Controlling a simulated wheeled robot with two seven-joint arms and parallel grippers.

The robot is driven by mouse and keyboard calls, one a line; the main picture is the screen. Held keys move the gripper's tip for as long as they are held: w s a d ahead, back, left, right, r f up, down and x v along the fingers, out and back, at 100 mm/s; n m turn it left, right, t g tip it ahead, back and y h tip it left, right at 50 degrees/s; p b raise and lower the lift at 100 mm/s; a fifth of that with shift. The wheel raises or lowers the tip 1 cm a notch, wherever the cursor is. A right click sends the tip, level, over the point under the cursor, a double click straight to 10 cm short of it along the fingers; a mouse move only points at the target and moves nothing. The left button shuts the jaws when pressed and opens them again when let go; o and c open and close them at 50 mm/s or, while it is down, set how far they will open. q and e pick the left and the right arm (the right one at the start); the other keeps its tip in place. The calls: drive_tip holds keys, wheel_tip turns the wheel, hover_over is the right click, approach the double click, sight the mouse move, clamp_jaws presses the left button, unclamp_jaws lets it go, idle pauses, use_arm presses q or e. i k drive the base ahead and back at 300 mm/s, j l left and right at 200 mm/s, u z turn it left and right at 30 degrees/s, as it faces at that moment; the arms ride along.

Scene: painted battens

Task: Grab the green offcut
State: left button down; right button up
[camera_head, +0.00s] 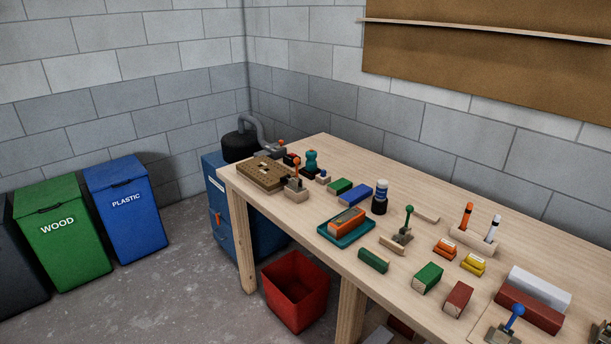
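Several green pieces lie on the wooden workbench (322,160). A green block with a bare wood end (428,278) lies near the front edge, right of the middle. A darker green piece (373,260) lies left of it, close to the front edge. A green block (340,187) lies further back, beside a blue block (356,194). I cannot tell for sure which of these is the green offcut. Neither of my grippers shows in the head view.
A teal tray (325,233) holds an orange piece. A red-brown block (458,299) lies right of the front green block. A green-handled clamp (405,227) and a dark cup-like holder (380,204) stand behind. A red bin (296,290) stands on the floor.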

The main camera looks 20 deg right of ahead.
sight(430, 275)
drive_tip(key=z, duration=1.45)
drive_tip(key=k+l, duration=0.3)
drive_tip(key=l, duration=0.15)
drive_tip(key=k+l+z, duration=0.1)
drive_tip(key=k+l, duration=0.2)
drive_tip(key=l, duration=0.15)
